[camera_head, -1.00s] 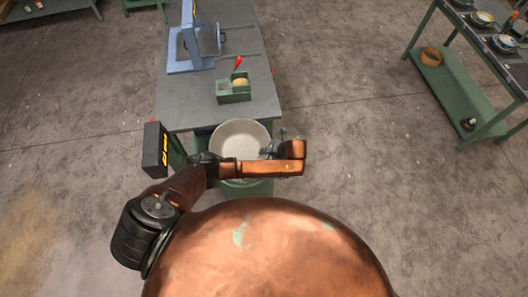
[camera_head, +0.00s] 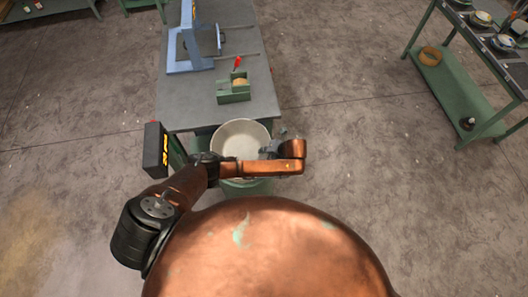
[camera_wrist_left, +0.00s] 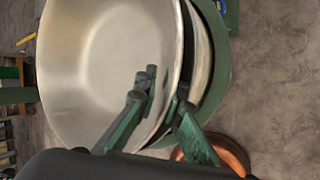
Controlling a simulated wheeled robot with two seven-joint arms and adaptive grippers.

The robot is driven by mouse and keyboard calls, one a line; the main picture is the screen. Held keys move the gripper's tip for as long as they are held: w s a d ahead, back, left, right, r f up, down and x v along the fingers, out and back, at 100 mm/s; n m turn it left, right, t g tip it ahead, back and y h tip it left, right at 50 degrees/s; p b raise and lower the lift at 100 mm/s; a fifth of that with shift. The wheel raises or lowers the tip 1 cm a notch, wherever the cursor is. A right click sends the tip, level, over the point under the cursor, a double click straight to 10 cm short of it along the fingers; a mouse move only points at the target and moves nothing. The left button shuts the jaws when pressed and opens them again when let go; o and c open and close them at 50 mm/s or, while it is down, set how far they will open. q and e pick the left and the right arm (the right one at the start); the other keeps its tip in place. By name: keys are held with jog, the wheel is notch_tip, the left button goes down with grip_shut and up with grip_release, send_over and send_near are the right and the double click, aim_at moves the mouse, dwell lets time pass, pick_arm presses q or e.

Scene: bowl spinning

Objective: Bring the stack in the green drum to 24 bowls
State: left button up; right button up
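The green drum (camera_head: 245,187) stands at the table's near end, partly behind my left arm; its rim (camera_wrist_left: 224,70) shows in the left wrist view. A pale bowl (camera_head: 240,138) is on top in the drum and looks large in the left wrist view (camera_wrist_left: 100,65). Rims of bowls below it (camera_wrist_left: 201,55) show beside it, shifted to the right. My left gripper (camera_head: 277,142) is at the bowl's right rim. In the left wrist view its fingers (camera_wrist_left: 167,85) stand apart, one inside the bowl and one outside the rim. My right gripper is out of view.
A grey table (camera_head: 190,105) carries a blue press-like machine (camera_head: 190,45) and a green box with a red-handled tool (camera_head: 235,88). A black display with yellow digits (camera_head: 155,150), unreadable, stands left of the drum. A green shelf with bowls (camera_head: 465,95) is at right. Floor between is clear.

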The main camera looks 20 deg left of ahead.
pick_arm(q)
jog(key=shift+o, duration=1.3)
jog(key=shift+s, duration=0.1)
jog(key=shift+f, duration=0.1)
jog(key=shift+s+f, duration=0.1)
jog(key=shift+f, duration=0.1)
